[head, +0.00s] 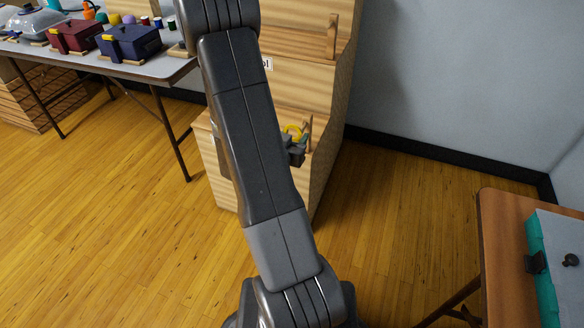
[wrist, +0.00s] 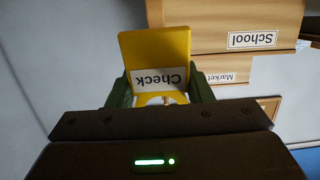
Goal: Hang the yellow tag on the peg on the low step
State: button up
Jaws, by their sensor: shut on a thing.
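The yellow tag (wrist: 155,47) shows in the wrist view as a flat yellow piece with an upside-down "Check" label. My gripper (wrist: 160,97) is shut on it, with a dark green finger on each side. In the head view a yellow ring of the tag (head: 292,130) stands above my gripper (head: 294,150), largely hidden behind my arm. The wooden peg on the low step (head: 308,131) rises just right of the ring. A pale round part with a small tan tip shows between the fingers; I cannot tell whether the ring is around the peg.
The stepped wooden stand (head: 296,95) has a higher step with another peg (head: 332,36). "School" (wrist: 252,40) and "Market" (wrist: 222,77) labels show upside down. A table with boxes (head: 130,42) is at left; a brown table (head: 505,250) with a teal case is at right. Floor between is clear.

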jog(key=b, duration=0.3)
send_near(306, 130)
jog(key=shift+p+x, duration=1.6)
jog(key=shift+x, duration=1.9)
jog(key=shift+w+d+f+b, duration=0.2)
jog(key=shift+w+f+b, duration=0.35)
jog(key=shift+b, duration=0.25)
jog(key=shift+w+r, duration=0.1)
jog(key=o, duration=1)
jog(key=v, duration=0.7)
jog(key=p+v, duration=0.1)
jog(key=v, duration=0.5)
jog(key=shift+s+a+r, duration=0.1)
jog(key=shift+s+r, duration=0.2)
jog(key=shift+s, duration=0.05)
